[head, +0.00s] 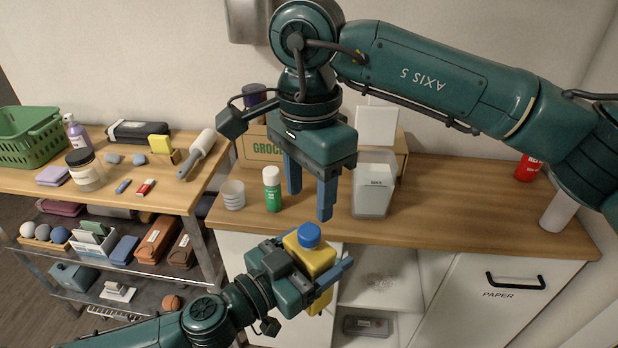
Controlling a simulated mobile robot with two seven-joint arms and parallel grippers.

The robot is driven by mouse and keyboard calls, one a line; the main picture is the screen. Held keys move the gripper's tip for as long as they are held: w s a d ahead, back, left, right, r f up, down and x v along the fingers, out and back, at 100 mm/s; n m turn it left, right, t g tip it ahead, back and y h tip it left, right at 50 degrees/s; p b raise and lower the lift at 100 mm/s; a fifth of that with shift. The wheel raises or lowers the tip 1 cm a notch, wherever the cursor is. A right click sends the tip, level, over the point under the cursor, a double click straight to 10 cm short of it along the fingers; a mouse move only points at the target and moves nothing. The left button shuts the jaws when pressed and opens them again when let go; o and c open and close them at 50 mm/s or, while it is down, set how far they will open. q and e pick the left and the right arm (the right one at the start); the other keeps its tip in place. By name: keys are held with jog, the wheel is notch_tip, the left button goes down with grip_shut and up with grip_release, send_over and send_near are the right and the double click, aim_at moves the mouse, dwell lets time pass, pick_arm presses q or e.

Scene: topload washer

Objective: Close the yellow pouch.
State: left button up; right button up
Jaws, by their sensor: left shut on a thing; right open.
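The yellow pouch (312,257) is in the lower middle of the head view, in front of the counter. A round blue cap (309,235) shows at its top; I cannot tell how tightly it sits. My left gripper (328,272) is shut on the pouch, with its fingers and body hiding part of it. My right gripper (309,200) is above and slightly behind the pouch, fingers pointing down, apart and empty. It does not touch the cap.
A cluttered table (100,205) stands at left. The counter's right part is mostly clear.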

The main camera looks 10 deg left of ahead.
aim_at(309, 230)
notch_tip(309, 230, down, 7)
jog(key=shift+r, duration=0.15)
dwell(0.4)
jog(key=c, duration=1)
jog(key=m, duration=1.1)
jog(key=shift+m, duration=0.3)
jog(key=m, duration=0.3)
jog(key=o, duration=1.2)
jog(key=shift+c, duration=0.2)
notch_tip(309, 230, up, 12)
